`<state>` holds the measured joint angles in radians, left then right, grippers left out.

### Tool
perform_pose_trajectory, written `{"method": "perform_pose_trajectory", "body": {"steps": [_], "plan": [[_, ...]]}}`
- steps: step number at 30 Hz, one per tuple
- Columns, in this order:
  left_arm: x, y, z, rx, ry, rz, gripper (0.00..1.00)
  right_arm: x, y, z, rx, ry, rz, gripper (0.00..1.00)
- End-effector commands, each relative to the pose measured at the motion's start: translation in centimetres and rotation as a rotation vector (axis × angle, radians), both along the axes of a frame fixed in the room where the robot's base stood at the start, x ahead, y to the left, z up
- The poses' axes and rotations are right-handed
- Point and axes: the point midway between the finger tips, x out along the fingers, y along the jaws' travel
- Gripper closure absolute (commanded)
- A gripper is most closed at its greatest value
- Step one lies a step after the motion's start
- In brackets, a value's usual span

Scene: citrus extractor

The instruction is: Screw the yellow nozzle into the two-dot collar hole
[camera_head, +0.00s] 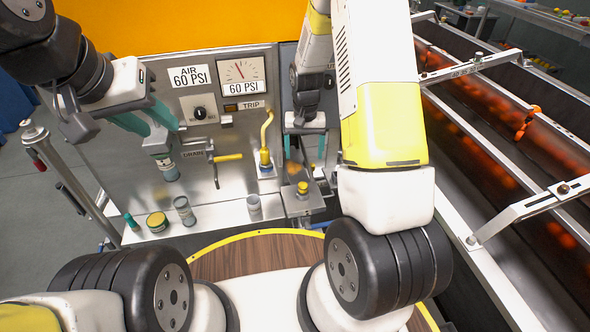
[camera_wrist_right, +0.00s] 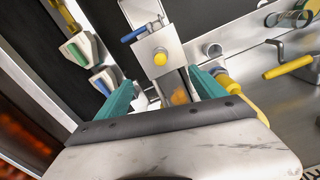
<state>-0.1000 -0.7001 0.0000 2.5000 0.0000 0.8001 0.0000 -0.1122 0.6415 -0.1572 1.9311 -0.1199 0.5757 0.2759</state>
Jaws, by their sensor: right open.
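A curved yellow pipe (camera_head: 266,140) stands left of the right gripper. I cannot tell which yellow part is the nozzle. No two-dot mark is readable.
A steel ledge holds small cups (camera_head: 184,210) and a yellow-topped tin (camera_head: 157,221). A yellow crank handle (camera_head: 228,157) sticks out from the panel. A conveyor with metal rails (camera_head: 500,130) runs along the right. My right arm covers part of the panel.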

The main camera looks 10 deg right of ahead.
Motion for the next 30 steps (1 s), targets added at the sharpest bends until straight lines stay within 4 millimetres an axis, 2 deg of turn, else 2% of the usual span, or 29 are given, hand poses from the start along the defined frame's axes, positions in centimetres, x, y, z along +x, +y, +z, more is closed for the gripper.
{"method": "perform_pose_trajectory", "body": {"steps": [1,3,10,17,24,30], "plan": [[0.0,0.0,0.0,0.000,0.000,0.000,0.64,0.0,-0.1,0.3,-0.001,0.000,0.000,0.32],[0.0,0.0,0.0,0.000,0.000,0.000,0.64,0.0,-0.3,-0.6,-0.009,0.009,0.000,0.44],[0.0,0.0,0.0,0.000,0.000,0.000,0.64,0.6,-0.6,-7.3,-0.010,0.011,-0.001,0.44],[0.0,0.0,0.0,0.000,0.000,0.000,0.64,0.9,-0.1,-10.1,-0.001,0.002,0.000,0.44],[0.0,0.0,0.0,0.000,0.000,0.000,0.64,0.8,-0.2,-13.8,-0.001,0.002,-0.001,0.44],[0.0,0.0,0.0,0.000,0.000,0.000,0.64,0.9,-0.2,-15.8,-0.001,0.000,-0.001,0.44]]}}
